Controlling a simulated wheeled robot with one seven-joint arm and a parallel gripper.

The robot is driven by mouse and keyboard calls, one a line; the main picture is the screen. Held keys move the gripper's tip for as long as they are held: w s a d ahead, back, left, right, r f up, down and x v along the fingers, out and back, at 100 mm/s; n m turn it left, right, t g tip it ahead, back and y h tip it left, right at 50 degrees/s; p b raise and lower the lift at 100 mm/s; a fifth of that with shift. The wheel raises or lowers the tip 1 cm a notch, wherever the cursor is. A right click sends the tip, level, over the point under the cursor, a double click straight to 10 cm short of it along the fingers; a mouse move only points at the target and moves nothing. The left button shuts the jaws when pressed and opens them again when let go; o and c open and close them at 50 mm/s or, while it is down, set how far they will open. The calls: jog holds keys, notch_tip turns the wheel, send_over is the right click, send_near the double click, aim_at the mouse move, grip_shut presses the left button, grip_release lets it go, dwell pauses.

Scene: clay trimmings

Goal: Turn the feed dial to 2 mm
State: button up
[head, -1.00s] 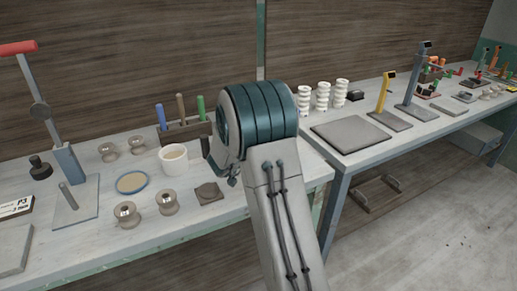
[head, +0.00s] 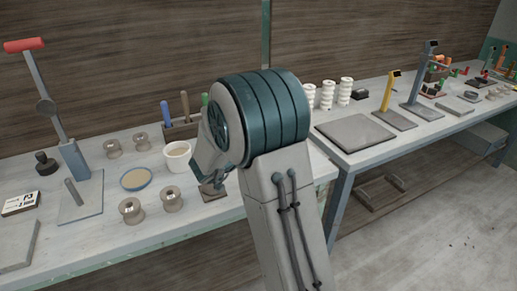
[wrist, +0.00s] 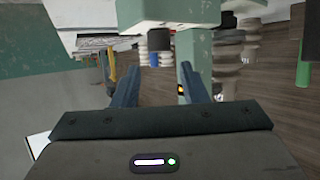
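I cannot make out a marked feed dial in either view. A card (head: 20,203) with "3" and small mm print lies on the bench left of the press. In the wrist view my gripper (wrist: 160,70) is open, its two dark blue fingers apart with nothing held. In the head view my arm hides the gripper.
A white cup (head: 177,163), a blue-rimmed dish (head: 136,179), several spools (head: 171,199) and a tool rack (head: 182,129) stand on the left bench (head: 115,232). A pale green post (wrist: 197,85) stands beyond my fingers. The right bench holds a flat grey plate (head: 356,133).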

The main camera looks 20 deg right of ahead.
jog(key=shift+v, duration=2.65)
jog(key=s+a+r+n+t+y+p, duration=0.1)
jog(key=s+a+r+n+t+y, duration=0.2)
jog(key=a+r+n+y, duration=0.6)
jog(key=s+f+g+y, duration=0.1)
jog(key=s+g, duration=0.3)
jog(key=s, duration=0.8)
jog(key=s+d+f+n+g+y+p, duration=0.1)
jog(key=s+f+g, duration=0.3)
jog(key=s, duration=0.7)
jog(key=shift+s+d+n, duration=0.3)
jog(key=shift+s+d, duration=0.05)
jog(key=shift+s, duration=0.05)
